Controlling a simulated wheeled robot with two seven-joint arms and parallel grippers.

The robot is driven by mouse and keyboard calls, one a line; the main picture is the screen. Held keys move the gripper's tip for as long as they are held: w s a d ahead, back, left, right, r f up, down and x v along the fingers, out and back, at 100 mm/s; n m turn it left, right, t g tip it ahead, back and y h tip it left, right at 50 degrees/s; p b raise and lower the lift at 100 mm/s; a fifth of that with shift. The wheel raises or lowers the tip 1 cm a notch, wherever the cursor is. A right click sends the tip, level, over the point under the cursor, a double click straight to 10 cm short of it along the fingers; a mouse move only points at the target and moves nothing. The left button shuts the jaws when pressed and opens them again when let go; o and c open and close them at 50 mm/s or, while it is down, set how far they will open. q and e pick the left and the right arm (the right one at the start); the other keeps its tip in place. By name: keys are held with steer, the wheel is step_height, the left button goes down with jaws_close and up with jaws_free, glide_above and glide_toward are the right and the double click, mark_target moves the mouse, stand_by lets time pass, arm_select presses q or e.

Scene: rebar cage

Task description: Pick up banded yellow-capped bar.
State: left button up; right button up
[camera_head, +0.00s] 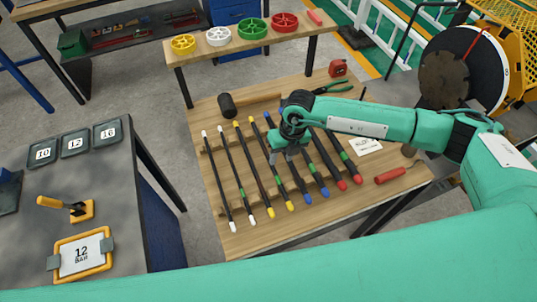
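Capped bars lie side by side on a wooden table (222,228), in pairs with white, yellow, blue and red caps. The two yellow-capped bars are a left one (254,165) and a right one (280,187), with yellow caps at both ends. My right gripper (283,157) points down over the middle of the row, near the right yellow-capped and blue-capped bars. Its finger opening and any contact are unclear. My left gripper is out of view.
A black-headed mallet (226,105), green-handled pliers (335,88), a red tape measure (338,68) and a red-handled tool (391,175) lie around the bars. A shelf (205,66) with coloured wheels stands behind. A grey bench (120,206) is at left.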

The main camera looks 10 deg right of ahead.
mark_target(276, 173)
steer(key=shift+s+f, duration=0.1)
steer(key=shift+f, duration=0.1)
steer(key=shift+s+a+f, duration=0.1)
steer(key=shift+s, duration=0.1)
steer(key=f+p, duration=0.2)
steer(key=s+a+f+p, duration=0.1)
steer(key=shift+f, duration=0.4)
steer(key=shift+a+f, duration=0.1)
steer(key=shift+f, duration=0.4)
steer(key=shift+r, duration=0.1)
jaws_close()
